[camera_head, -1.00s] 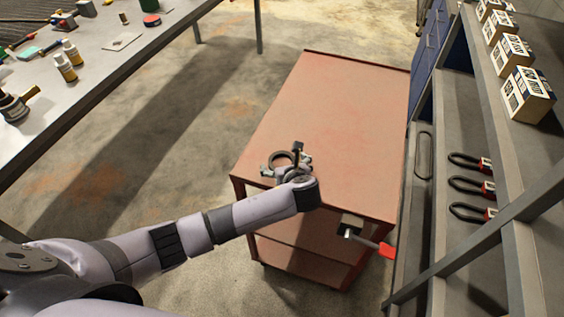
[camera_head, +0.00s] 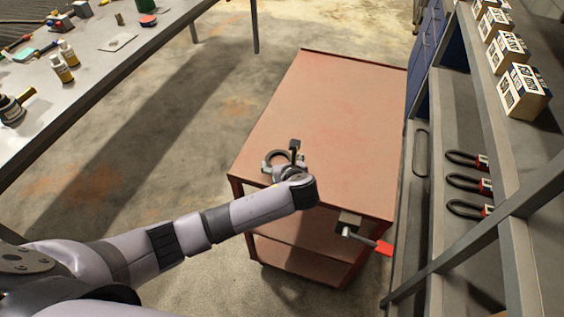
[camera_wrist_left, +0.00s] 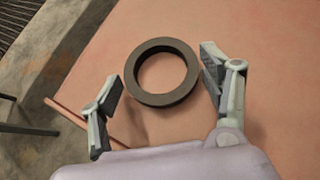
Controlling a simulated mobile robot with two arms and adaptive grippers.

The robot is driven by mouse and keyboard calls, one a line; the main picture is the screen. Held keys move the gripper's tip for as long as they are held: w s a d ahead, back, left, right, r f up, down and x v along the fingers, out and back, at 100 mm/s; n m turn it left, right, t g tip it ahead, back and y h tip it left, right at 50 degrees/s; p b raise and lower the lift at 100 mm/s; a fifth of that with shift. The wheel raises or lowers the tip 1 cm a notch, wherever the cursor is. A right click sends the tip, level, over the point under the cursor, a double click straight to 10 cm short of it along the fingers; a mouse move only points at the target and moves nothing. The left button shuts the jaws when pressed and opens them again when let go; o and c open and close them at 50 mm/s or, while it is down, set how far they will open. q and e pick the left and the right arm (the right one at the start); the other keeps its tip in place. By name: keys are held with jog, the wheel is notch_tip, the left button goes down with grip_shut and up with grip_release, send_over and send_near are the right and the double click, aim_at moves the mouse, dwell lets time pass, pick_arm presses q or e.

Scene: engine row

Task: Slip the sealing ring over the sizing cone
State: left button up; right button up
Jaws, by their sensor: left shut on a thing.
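The sealing ring is a thick dark ring (camera_wrist_left: 134,72) between the two fingers of my left gripper (camera_wrist_left: 162,80) in the wrist view, its hole facing the camera. The fingers are spread to the ring's width and hold it from both sides. In the head view, the ring (camera_head: 268,163) and my left gripper (camera_head: 277,168) are over the near left part of the red cart top. I cannot tell the ring's height above it. I cannot make out the sizing cone in either view. My right gripper is not in view.
The red cart top (camera_head: 335,105) is otherwise bare. A red-tipped part (camera_head: 383,247) juts from its near right side. A workbench (camera_head: 100,70) with bottles and small items stands at left. A shelf rack (camera_head: 455,130) with boxes (camera_head: 523,90) and red-marked loops (camera_head: 468,184) stands close at right.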

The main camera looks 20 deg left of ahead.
pick_arm(q)
notch_tip(320, 180, up, 20)
jog(key=b, duration=0.1)
jog(key=shift+f, duration=0.2)
jog(key=shift+w, duration=0.1)
